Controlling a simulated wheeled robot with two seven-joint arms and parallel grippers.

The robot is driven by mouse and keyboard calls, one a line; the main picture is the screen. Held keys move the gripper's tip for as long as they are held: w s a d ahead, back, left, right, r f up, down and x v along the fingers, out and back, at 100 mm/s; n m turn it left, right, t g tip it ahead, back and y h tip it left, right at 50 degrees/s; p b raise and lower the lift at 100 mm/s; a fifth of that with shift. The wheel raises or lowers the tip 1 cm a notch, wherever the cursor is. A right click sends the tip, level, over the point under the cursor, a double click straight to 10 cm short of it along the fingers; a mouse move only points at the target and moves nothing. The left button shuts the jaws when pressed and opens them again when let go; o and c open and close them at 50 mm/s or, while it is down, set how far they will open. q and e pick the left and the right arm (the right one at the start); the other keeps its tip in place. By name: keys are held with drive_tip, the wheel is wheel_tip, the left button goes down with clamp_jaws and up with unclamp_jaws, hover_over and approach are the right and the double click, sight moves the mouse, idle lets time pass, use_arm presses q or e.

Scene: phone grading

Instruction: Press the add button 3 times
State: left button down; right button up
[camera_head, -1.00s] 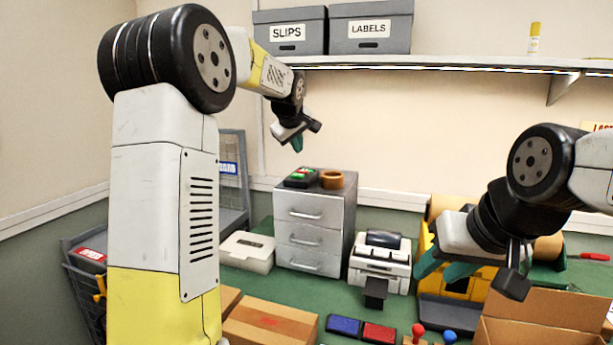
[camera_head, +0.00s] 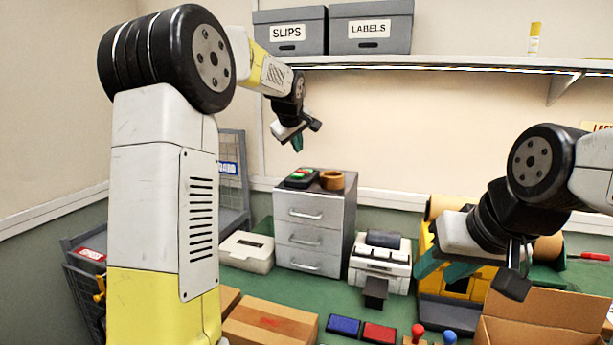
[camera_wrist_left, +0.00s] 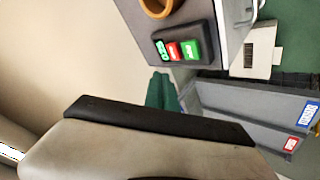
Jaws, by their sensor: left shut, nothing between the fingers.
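A black button box (camera_head: 301,178) lies on top of the grey drawer cabinet. In the left wrist view the box (camera_wrist_left: 202,33) shows a small lit green display (camera_wrist_left: 162,50), a red button (camera_wrist_left: 174,51) and a green button (camera_wrist_left: 191,48). The button labels are too small to read. My left gripper (camera_head: 297,144) is shut and empty, in the air above the box and not touching it. Its teal fingertips also show in the left wrist view (camera_wrist_left: 162,88), apart from the box. My right gripper (camera_head: 444,270) is open and empty over the right side of the bench.
A round brown ring-shaped dish (camera_head: 332,180) stands right beside the box on the drawer cabinet (camera_head: 310,238). A white printer (camera_head: 380,262), a pale case (camera_head: 247,252) and cardboard boxes (camera_head: 270,322) stand on the green bench. A shelf (camera_head: 440,62) runs above.

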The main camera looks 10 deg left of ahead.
sight(298, 175)
use_arm(q)
wheel_tip(298, 175, up, 4)
drive_tip(key=shift+f, duration=0.2)
drive_tip(key=shift+f, duration=4.4)
drive_tip(key=shift+f, duration=0.15)
drive_tip(key=shift+f, duration=0.25)
drive_tip(key=shift+f, duration=0.5)
drive_tip(key=shift+r, duration=0.9)
